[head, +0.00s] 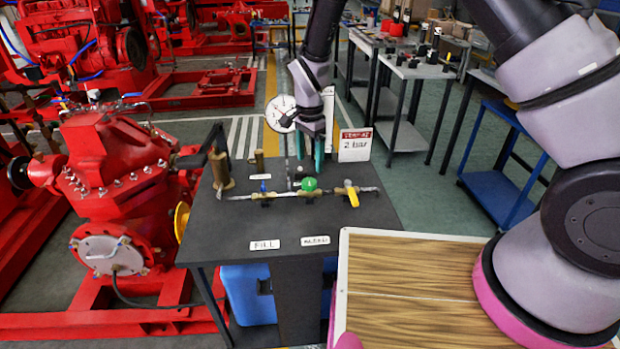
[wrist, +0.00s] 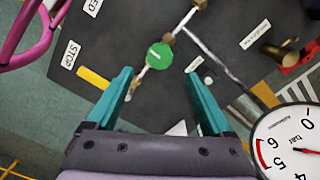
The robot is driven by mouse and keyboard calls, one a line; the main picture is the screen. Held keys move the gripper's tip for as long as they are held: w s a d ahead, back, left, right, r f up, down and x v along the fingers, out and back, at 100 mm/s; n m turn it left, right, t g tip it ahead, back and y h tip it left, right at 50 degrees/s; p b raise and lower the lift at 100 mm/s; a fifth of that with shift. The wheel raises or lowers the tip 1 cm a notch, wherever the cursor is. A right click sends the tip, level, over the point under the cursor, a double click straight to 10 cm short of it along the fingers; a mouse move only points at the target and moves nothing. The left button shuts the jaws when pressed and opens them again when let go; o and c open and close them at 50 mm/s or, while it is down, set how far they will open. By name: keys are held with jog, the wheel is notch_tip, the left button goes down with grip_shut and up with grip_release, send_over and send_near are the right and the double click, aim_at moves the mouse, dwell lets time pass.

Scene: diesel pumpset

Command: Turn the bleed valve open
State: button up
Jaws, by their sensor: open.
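A row of small brass valves sits on a pipe across the dark bench top. The middle one has a round green handle (head: 310,184), seen from above in the wrist view (wrist: 159,56). A label ending in "ED" (wrist: 92,6) lies on its front side; in the head view that label (head: 316,240) is hard to read. A yellow lever valve (head: 351,195) is to its right and a blue-handled valve (head: 263,186) to its left. My gripper (head: 309,152) is open and empty, pointing down above the green handle. In the wrist view the handle shows between and beyond the teal fingertips (wrist: 155,76), apparently untouched.
A pressure gauge (head: 281,113) stands close left of my gripper, and a "2 bar" sign (head: 355,145) close right. Brass fittings (head: 220,168) rise at the bench's left. A red pump (head: 115,180) stands left. A wood-topped surface (head: 420,280) is at the front right.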

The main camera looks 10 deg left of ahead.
aim_at(310, 181)
notch_tip(310, 181, down, 7)
jog(key=shift+f, duration=0.15)
grip_shut()
